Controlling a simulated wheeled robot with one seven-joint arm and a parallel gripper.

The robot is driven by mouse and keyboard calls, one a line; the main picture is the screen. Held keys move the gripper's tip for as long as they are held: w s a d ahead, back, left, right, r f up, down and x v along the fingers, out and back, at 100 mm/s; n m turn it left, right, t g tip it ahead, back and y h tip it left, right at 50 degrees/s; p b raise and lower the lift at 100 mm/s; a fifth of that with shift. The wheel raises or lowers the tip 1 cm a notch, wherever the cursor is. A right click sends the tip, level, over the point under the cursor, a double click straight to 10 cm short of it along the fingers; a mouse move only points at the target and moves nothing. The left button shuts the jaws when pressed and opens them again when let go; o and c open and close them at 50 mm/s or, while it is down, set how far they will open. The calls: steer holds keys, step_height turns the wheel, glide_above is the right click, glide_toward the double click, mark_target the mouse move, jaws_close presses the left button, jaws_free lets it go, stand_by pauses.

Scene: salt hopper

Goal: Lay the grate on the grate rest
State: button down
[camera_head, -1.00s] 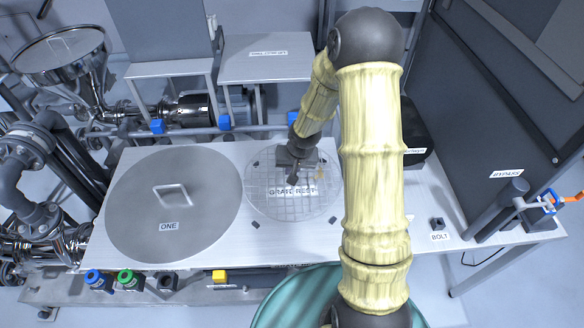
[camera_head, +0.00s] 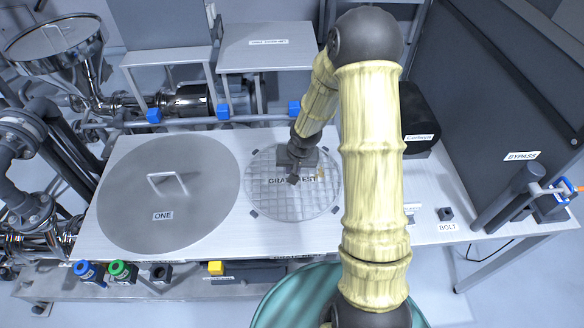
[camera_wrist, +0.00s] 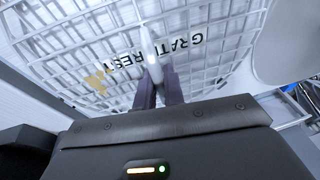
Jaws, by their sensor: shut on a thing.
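The grate (camera_head: 303,207) is a round, see-through wire mesh disc at the middle of the metal deck. It also fills the upper part of the wrist view (camera_wrist: 215,70). My gripper (camera_head: 293,179) is shut on the grate's pale upright handle (camera_wrist: 150,62), above the mesh. The grate rest (camera_head: 335,211) is marked by small dark blocks on the deck and a label seen through the mesh. The grate's outline sits over the rest, with its rim close to these blocks. I cannot tell whether it touches the deck. My gripper partly hides the label.
A large round lid marked ONE (camera_head: 205,205), with a raised handle, lies left of the grate. A small dark bolt (camera_head: 446,213) stands at the right. A teal drum (camera_head: 290,300) is below the deck's front edge. Blue blocks (camera_head: 223,112) line the back rail.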

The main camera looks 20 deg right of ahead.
steer(key=shift+f+b, duration=0.5)
steer(key=shift+f, duration=0.1)
steer(key=c, duration=1.4)
jaws_free()
steer(key=shift+r, duration=0.15)
steer(key=p+v, duration=0.4)
steer(key=v, duration=1.3)
steer(key=shift+s, duration=0.25)
